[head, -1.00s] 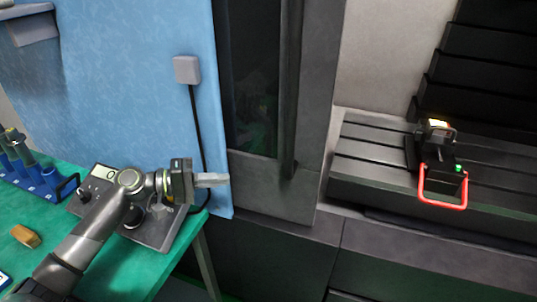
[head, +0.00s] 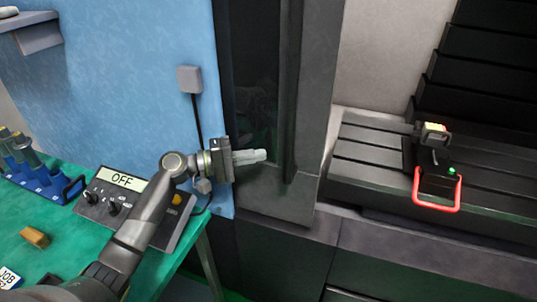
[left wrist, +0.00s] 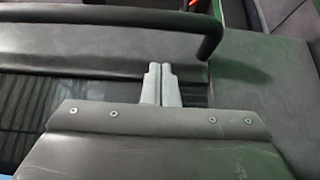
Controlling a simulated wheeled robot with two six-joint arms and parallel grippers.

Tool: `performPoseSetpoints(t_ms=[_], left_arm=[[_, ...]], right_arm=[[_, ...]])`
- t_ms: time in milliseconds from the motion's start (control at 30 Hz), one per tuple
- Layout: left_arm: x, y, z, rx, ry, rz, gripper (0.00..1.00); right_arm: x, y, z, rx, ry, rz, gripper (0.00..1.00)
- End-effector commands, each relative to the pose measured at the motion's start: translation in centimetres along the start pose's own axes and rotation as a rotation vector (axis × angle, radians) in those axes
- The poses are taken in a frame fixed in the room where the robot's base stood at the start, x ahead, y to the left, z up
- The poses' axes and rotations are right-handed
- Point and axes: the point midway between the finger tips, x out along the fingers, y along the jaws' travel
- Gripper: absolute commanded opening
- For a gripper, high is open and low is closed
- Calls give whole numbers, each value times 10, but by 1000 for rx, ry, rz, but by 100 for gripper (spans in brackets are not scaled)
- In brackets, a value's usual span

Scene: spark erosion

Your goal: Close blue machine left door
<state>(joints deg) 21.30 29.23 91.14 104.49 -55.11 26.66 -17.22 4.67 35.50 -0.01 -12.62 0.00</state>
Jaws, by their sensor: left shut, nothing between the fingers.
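The blue machine (head: 140,90) stands behind the table. Its left door (head: 313,120) is a dark grey panel with a dark window (head: 255,90) and a long vertical handle bar (head: 291,90). The opening to the right of the door shows the machine's inside. My left gripper (head: 262,156) is shut and empty, in front of the lower window, a little left of the handle's lower end. In the left wrist view its closed fingers (left wrist: 160,85) point toward the handle bar (left wrist: 120,55), with a gap to it. I cannot tell whether they touch the door. My right gripper is not in view.
A green table (head: 60,240) at the left carries a control box (head: 125,203) reading OFF, a blue rack (head: 40,178) and a small tan block (head: 34,237). A fixture with a red handle (head: 437,207) sits on the slotted bed (head: 370,165) inside the machine.

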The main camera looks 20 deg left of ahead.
Motion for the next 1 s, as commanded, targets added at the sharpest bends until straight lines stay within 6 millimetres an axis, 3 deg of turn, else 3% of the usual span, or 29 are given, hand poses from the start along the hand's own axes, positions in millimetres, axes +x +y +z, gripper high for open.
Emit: performPoseSetpoints(t_ms=[100, 300, 833, 1000], left_arm=[[14, 5, 12, -3, -2, 2, 0], [26, 2, 25, -2, -1, 0, 0], [31, -1, 28, 1, 0, 0, 0], [47, -1, 28, 1, -2, 3, 0]], right_arm=[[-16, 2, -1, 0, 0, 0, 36], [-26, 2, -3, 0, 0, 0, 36], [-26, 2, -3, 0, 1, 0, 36], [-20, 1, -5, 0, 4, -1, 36]])
